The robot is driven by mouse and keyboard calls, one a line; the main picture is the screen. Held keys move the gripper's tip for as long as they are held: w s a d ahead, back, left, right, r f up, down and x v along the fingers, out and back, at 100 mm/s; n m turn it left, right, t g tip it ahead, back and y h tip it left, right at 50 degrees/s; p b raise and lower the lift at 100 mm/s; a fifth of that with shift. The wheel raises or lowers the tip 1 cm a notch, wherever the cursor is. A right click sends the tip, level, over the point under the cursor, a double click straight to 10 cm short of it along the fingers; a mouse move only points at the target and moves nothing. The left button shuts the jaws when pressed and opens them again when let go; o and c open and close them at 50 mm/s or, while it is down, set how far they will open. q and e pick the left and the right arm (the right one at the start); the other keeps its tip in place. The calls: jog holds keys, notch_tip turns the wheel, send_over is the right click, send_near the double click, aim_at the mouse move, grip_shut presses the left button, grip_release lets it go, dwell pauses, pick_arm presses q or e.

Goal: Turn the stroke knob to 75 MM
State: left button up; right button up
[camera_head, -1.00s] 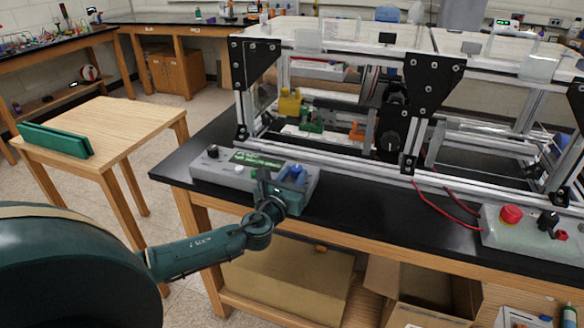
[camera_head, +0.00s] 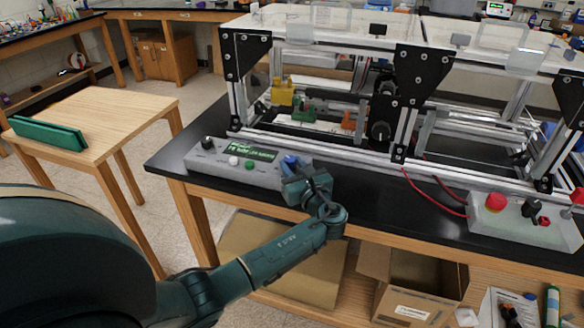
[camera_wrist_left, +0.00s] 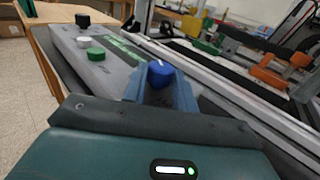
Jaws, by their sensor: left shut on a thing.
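A grey control box (camera_head: 218,162) lies along the front left of the black bench. Its blue knob (camera_head: 290,160) is at the right end and also shows in the wrist view (camera_wrist_left: 160,72), with a white pointer mark on top. My left gripper (camera_head: 297,172) is shut on the blue knob, with one finger on each side of it in the wrist view (camera_wrist_left: 160,92). A green panel (camera_head: 258,153) with print lies beside the knob; the print is too small to read. The fingers partly hide the knob's lower part and any scale around it. My right gripper is not in view.
The box also carries a black knob (camera_head: 207,142), a white button (camera_head: 233,161) and a green button (camera_head: 249,166). An aluminium extrusion frame (camera_head: 330,151) stands close behind. A second box with a red button (camera_head: 495,201) lies at the right.

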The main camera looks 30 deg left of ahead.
pick_arm(q)
jog(key=shift+w+n+g, duration=0.1)
jog(key=shift+n+g, duration=0.2)
jog(key=shift+g, duration=0.1)
jog(key=o, duration=1)
jog(key=v, duration=0.6)
jog(key=b+v, duration=0.1)
jog(key=v, duration=0.6)
jog(key=shift+d+f, duration=0.1)
jog(key=shift+f, duration=0.15)
